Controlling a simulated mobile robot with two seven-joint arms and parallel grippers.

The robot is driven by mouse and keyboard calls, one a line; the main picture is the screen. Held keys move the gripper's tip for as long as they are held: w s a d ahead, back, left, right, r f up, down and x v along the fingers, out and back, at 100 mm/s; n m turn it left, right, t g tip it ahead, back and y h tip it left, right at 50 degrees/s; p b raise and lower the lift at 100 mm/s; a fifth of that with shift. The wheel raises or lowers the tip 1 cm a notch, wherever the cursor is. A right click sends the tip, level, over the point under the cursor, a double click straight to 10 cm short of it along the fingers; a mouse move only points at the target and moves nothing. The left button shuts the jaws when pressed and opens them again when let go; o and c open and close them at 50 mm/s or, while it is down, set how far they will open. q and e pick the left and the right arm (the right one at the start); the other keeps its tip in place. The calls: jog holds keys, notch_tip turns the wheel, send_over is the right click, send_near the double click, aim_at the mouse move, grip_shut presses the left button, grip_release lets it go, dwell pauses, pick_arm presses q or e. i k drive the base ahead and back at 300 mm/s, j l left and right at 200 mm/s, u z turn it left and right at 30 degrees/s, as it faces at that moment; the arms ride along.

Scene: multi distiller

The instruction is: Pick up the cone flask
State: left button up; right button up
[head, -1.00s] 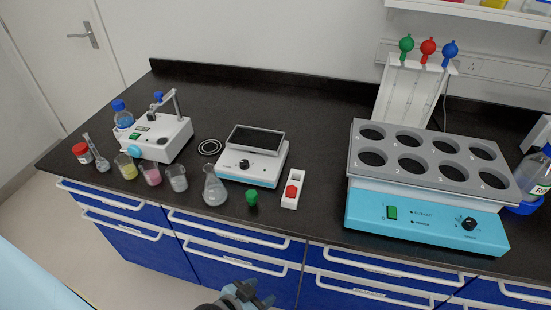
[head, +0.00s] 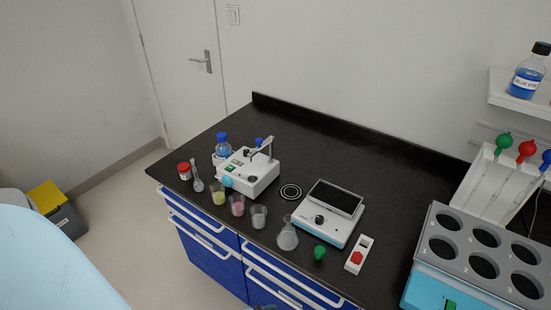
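The cone flask (head: 287,238) is clear glass with a narrow neck and wide base, holding greyish clear contents. It stands upright near the front edge of the black bench (head: 330,130), left of the scale and a green-topped item. Nothing touches it. Only a dark sliver of what looks like my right gripper (head: 262,307) shows at the bottom edge, well below the flask and in front of the bench. Its fingers are cut off, so its opening is hidden. My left gripper is out of view.
Several beakers, including a clear beaker (head: 259,217), stand left of the flask. A scale (head: 331,213) and a green-topped item (head: 319,253) stand right of it. A white stirrer device (head: 250,175) is behind the beakers. The bench's back middle is clear.

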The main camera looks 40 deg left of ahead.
aim_at(288, 239)
jog(key=u, duration=1)
